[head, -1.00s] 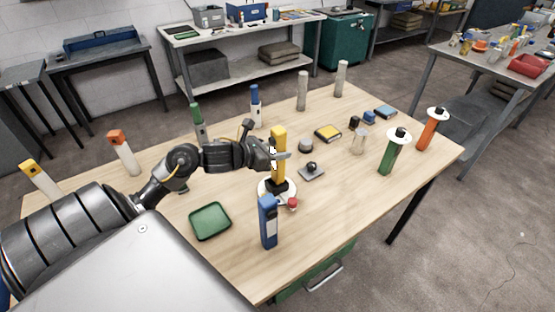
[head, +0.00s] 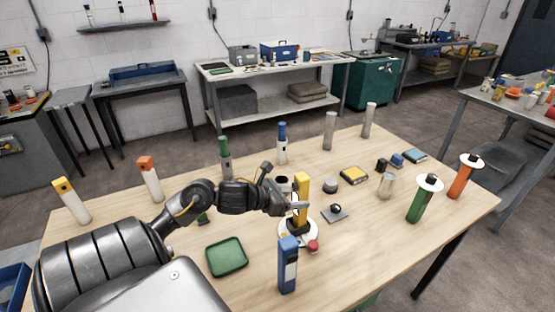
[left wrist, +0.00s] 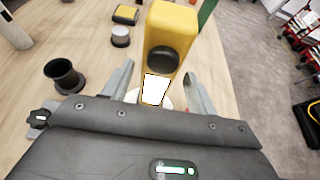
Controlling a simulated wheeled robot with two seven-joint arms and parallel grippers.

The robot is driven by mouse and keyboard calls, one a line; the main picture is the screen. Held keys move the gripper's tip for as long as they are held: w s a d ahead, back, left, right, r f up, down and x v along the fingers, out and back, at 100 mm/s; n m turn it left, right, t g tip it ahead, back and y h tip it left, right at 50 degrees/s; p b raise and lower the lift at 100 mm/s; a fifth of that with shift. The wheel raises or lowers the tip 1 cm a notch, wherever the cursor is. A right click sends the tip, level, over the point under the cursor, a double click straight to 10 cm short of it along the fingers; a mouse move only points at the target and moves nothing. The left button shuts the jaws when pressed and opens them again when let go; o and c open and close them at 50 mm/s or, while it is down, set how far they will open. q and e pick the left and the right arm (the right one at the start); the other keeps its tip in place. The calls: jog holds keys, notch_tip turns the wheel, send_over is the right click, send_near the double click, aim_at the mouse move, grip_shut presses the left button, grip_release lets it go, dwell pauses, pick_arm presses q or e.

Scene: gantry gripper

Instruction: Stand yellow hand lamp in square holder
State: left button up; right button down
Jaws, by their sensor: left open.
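The yellow hand lamp (head: 302,189) stands upright in the head view, its foot at a dark holder (head: 297,227) on a round white base (head: 313,236). The lower end is partly hidden, so I cannot tell how deep it sits. My left gripper (head: 297,207) is at the lamp's side, open. In the left wrist view the lamp (left wrist: 172,22), with a black round knob and a bright white patch, stands between the spread fingers of the left gripper (left wrist: 158,92). My right gripper is not in view.
A blue hand lamp (head: 288,267) stands close in front of the white base, with a red knob (head: 313,246) beside it. A green tray (head: 227,256) lies to the left. A small plate with a black knob (head: 335,212) is to the right. Several upright lamps stand around the table.

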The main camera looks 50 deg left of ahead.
pick_arm(q)
jog(key=b+v, duration=0.1)
jog(key=v, duration=0.8)
jog(key=shift+s, duration=0.2)
jog(key=shift+d, duration=0.1)
